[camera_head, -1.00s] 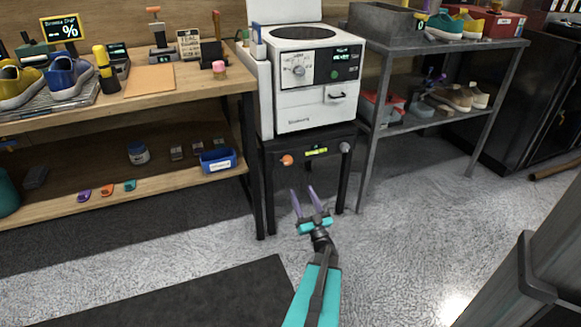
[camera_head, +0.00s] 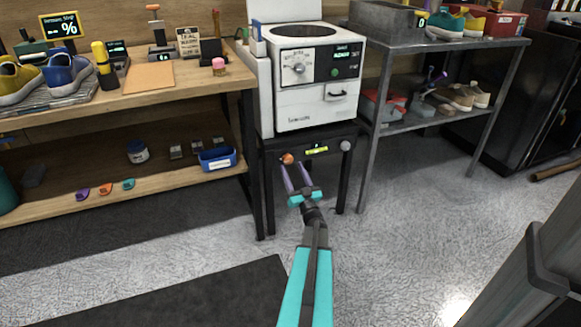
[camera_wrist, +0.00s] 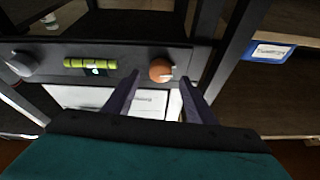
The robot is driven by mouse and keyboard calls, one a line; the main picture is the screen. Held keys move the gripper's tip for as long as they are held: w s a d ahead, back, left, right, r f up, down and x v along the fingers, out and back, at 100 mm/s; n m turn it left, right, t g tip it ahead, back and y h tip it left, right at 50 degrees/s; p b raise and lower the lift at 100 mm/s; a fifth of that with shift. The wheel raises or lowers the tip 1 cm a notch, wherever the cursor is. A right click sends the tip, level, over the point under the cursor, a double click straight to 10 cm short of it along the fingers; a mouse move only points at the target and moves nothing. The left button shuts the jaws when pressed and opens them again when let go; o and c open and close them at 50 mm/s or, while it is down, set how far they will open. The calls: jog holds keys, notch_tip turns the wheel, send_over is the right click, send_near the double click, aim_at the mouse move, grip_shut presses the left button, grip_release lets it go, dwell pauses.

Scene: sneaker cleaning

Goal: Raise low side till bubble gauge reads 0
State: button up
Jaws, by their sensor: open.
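A black stand (camera_head: 262,185) holds a white machine (camera_head: 310,85). Its front bar carries an orange knob (camera_head: 287,159) on the left, a yellow-green bubble gauge (camera_head: 316,150) in the middle and a grey knob (camera_head: 346,146) on the right. In the wrist view the order is reversed: orange knob (camera_wrist: 161,70), gauge (camera_wrist: 90,64), grey knob (camera_wrist: 20,64). The bubble's exact place is too small to read. My gripper (camera_head: 293,170) is open and empty in front of the orange knob. In the wrist view its fingers (camera_wrist: 160,82) point to either side of the knob; contact cannot be told.
A wooden bench (camera_head: 165,90) with shoes and tools stands left of the stand, with a blue bin (camera_head: 218,160) on its lower shelf. A grey metal rack (camera_head: 470,60) stands close on the right. The floor (camera_head: 400,240) in front is clear, beside a dark mat (camera_head: 210,300).

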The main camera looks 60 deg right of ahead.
aim_at(289, 161)
jog(key=shift+x, duration=1.55)
jog(key=shift+b, duration=0.3)
jog(key=c, duration=1)
